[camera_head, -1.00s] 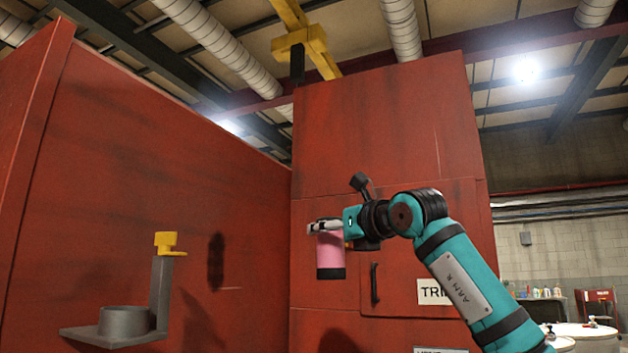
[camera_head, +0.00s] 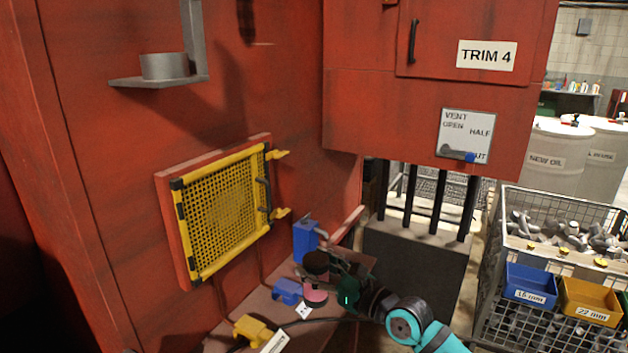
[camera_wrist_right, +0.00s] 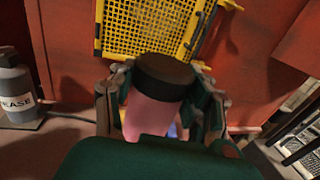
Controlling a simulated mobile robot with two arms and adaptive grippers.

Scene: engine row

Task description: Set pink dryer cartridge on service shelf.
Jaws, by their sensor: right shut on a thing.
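The pink dryer cartridge (camera_head: 316,297) has a dark cap and shows over the low brown ledge, which looks like the service shelf (camera_head: 262,306). My right gripper (camera_head: 328,280) is shut around its side, reaching in from the right. In the right wrist view the pink body (camera_wrist_right: 150,115) sits between both fingers of my right gripper (camera_wrist_right: 160,100), with the black cap pointing away. I cannot tell whether the cartridge touches the ledge. Its far side is hidden. My left gripper is out of view.
A yellow mesh panel (camera_head: 222,212) stands out from the red wall above. A grey cup bracket (camera_head: 165,67) is higher up.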

